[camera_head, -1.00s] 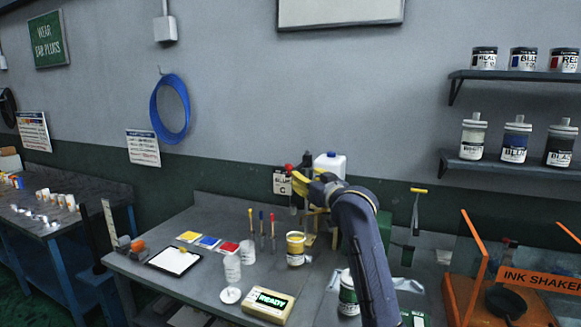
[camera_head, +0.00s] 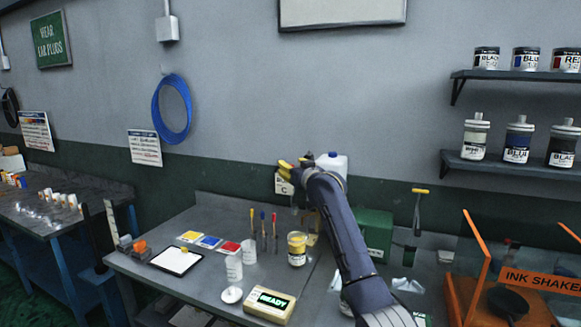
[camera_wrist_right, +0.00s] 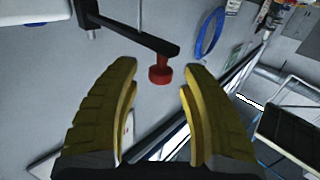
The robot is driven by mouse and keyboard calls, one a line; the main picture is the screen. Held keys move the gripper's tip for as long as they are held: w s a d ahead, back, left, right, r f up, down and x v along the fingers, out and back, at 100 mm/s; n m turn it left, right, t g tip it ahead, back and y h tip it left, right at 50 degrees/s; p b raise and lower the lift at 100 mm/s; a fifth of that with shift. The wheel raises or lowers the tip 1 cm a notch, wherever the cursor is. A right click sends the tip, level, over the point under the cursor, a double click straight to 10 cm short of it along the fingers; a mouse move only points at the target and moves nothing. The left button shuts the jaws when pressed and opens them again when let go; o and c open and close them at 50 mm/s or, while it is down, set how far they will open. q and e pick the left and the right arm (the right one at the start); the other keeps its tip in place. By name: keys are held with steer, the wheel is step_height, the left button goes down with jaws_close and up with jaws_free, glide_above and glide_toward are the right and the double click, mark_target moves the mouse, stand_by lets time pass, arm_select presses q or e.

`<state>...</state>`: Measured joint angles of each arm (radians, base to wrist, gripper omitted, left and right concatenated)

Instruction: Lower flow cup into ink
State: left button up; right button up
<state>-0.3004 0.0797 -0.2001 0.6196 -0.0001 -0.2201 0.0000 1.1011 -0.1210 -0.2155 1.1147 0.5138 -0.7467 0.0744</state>
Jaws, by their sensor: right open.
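My right gripper (camera_head: 286,172) is open, with yellow fingers, raised above the back of the bench near the wall. In the right wrist view my right gripper (camera_wrist_right: 160,105) has nothing between its pads. A red knob (camera_wrist_right: 160,75) under the end of a black bar (camera_wrist_right: 130,35) shows just beyond the gap between the fingertips. A container with a yellow top (camera_head: 297,240), seemingly the ink, stands on the bench below and in front of the gripper. I cannot make out the flow cup clearly; my arm covers part of that area. My left gripper is not in view.
White cups (camera_head: 234,267) and a READY box (camera_head: 268,304) stand near the bench front. Thin coloured tools (camera_head: 262,228) stand left of the yellow-topped container. A white jug (camera_head: 331,163) is behind my right arm, a green box (camera_head: 373,234) to its right.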

steer(key=shift+w+a, duration=0.25)
steer(key=shift+w, duration=0.3)
steer(key=shift+o, duration=0.4)
jaws_close()
steer(key=shift+w, duration=0.1)
steer(key=shift+r, duration=0.15)
